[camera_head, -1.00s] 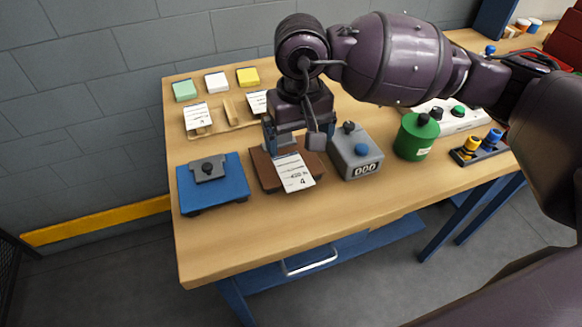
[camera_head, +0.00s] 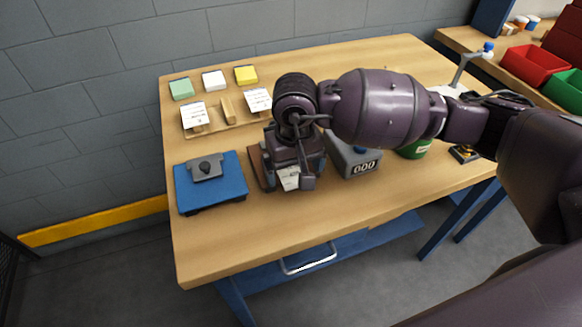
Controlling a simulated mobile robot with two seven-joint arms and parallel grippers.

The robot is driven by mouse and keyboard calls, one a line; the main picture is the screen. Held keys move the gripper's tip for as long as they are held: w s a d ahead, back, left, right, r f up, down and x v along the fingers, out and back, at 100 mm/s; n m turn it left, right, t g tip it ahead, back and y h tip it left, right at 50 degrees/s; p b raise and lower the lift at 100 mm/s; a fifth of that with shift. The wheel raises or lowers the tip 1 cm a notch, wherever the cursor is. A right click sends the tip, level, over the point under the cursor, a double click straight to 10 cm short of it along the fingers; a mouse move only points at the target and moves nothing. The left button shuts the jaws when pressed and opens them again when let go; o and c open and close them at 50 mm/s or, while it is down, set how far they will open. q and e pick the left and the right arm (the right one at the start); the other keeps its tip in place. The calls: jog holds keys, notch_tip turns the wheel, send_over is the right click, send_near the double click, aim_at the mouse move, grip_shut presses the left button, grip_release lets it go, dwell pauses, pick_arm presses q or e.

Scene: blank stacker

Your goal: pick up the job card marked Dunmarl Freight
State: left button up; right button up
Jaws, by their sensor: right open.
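A white job card (camera_head: 290,181) lies on the brown board (camera_head: 256,169) at the front middle of the table. Its print is mostly hidden and cannot be read. My right gripper (camera_head: 288,184) is low over this board, with its open fingers on either side of the card. I cannot tell whether they touch it. Two more white cards, a left one (camera_head: 193,114) and a right one (camera_head: 258,100), rest in the wooden rack (camera_head: 227,127) behind; their names are too small to read. My left gripper is out of view.
A blue block with a dark knob (camera_head: 207,187) stands left of the board. A grey counter box (camera_head: 357,166) stands close on the right, with a green can (camera_head: 414,151) beyond. Green, white and yellow pads (camera_head: 245,75) line the back. The table front (camera_head: 265,235) is clear.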

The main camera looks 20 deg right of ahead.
dwell(0.5)
jog(key=c, duration=1)
